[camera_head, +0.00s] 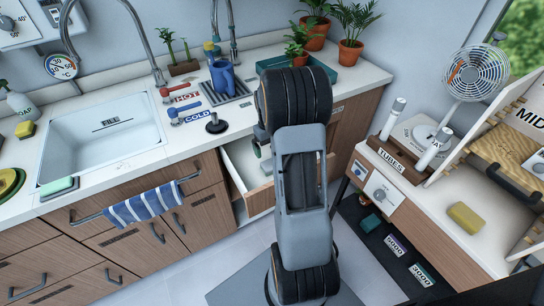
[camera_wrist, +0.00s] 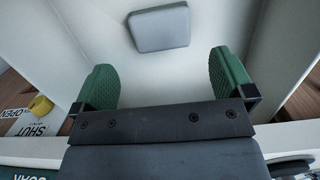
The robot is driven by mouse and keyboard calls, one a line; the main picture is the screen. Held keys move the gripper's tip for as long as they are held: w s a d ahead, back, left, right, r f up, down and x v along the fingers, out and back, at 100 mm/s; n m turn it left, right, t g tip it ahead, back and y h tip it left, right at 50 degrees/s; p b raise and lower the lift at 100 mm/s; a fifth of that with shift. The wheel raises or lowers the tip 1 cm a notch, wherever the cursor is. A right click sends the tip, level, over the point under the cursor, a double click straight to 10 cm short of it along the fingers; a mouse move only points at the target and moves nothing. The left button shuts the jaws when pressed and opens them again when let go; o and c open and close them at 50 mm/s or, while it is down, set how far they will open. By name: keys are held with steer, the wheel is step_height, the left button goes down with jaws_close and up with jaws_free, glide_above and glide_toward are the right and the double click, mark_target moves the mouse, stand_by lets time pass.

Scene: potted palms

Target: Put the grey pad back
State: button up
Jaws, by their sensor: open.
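A grey pad (camera_wrist: 160,27) with rounded corners lies flat on the white floor of an open drawer, at the top middle of the wrist view. My gripper (camera_wrist: 162,65) has green ridged fingers, spread wide with nothing between them. The pad is ahead of the fingertips, roughly centred between them and apart from both. In the head view the open drawer (camera_head: 236,178) is below the counter, and my arm covers its right part. The pad cannot be made out there, and my gripper is mostly hidden behind the arm.
Drawer walls rise on both sides of my gripper. A yellow knob (camera_wrist: 41,105) is at the left of the wrist view. On the counter are a sink (camera_head: 103,135), a blue jug (camera_head: 222,76) and a green tray (camera_head: 322,72). A yellow sponge (camera_head: 466,217) lies on the right-hand table.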

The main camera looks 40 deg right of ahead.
steer(key=s+a+r+n+t, duration=0.15)
steer(key=s+a+r, duration=0.25)
steer(key=a+r, duration=0.8)
steer(key=s+a+t, duration=0.3)
steer(key=s+a, duration=0.5)
steer(key=s, duration=0.1)
steer(key=shift+a, duration=0.4)
steer(key=shift+r, duration=0.15)
step_height(320, 180, up, 7)
steer(key=p, duration=0.6)
steer(key=shift+t, duration=0.25)
